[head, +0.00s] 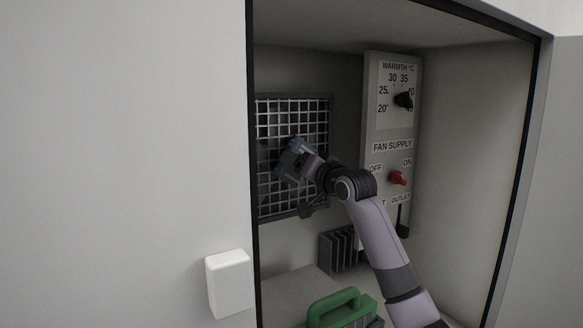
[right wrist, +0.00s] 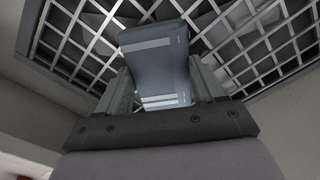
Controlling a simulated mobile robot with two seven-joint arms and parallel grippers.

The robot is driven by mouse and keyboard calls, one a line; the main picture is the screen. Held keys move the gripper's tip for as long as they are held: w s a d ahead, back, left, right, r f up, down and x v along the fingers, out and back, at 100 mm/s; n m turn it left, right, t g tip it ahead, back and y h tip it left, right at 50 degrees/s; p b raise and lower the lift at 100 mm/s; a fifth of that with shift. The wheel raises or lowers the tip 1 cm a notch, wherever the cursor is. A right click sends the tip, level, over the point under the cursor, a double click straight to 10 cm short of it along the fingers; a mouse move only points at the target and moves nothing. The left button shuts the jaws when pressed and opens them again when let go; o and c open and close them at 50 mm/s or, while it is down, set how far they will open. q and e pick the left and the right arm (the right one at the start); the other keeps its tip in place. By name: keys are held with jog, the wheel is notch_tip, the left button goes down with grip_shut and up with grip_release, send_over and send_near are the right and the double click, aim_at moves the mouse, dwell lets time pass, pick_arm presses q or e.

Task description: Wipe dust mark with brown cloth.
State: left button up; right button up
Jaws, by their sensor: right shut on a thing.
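My right gripper (head: 300,163) is inside an open wall cabinet, in front of a metal grille (head: 293,205). It is shut on a dark blue-grey block (right wrist: 155,48) with pale stripes, which stands between its fingers in the right wrist view. The block is at or close to the grille bars; I cannot tell whether it touches them. The grille also fills the top of the right wrist view (right wrist: 270,50). I see no brown cloth and no clear dust mark in either view. My left gripper is not in view.
A control panel (head: 385,130) with a black warmth dial (head: 403,100), a red fan knob (head: 398,178) and an outlet lever (head: 402,222) stands right of the grille. A ribbed dark block (head: 338,250) and a green-handled item (head: 335,306) are below. A white box (head: 229,283) is on the left.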

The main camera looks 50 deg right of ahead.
jog(key=shift+s+d, duration=0.65)
jog(key=shift+d, duration=1.5)
jog(key=w+a, duration=0.2)
jog(key=a, duration=0.5)
jog(key=w+a+p, duration=0.1)
jog(key=w+a, duration=0.1)
jog(key=a, duration=0.5)
jog(key=shift+w+a, duration=0.3)
jog(key=v, duration=0.6)
jog(key=shift+d, duration=0.1)
jog(key=shift+v, duration=1.55)
